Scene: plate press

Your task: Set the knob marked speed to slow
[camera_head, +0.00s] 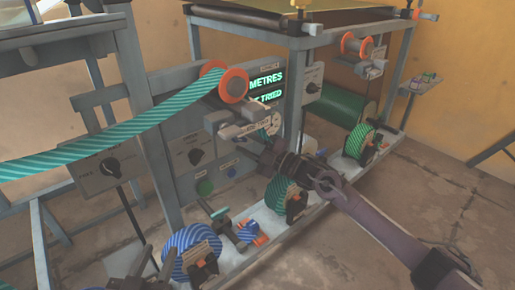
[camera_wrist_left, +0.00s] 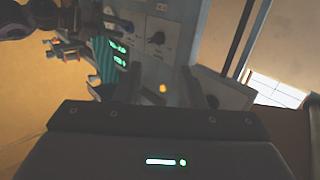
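Several dark knobs show in the head view: a left panel knob (camera_head: 111,165), a middle panel knob (camera_head: 195,156), a knob right of the display (camera_head: 311,88) and a far right knob (camera_head: 376,63). Their labels are too small to read, so I cannot tell which is speed or how it is set. The left wrist view shows one dark knob (camera_wrist_left: 157,38) on a grey panel, ahead of my left gripper (camera_wrist_left: 158,92). That gripper looks open and apart from the knob. My right gripper (camera_head: 268,150) is in front of the machine; its finger state is unclear.
The green-lit display (camera_head: 266,88) is above my right gripper. A striped teal band (camera_head: 110,130) crosses the left side to an orange-rimmed roller (camera_head: 233,85). Striped wheels (camera_head: 278,195) line the low front shelf. Bare floor (camera_head: 450,215) lies at the right.

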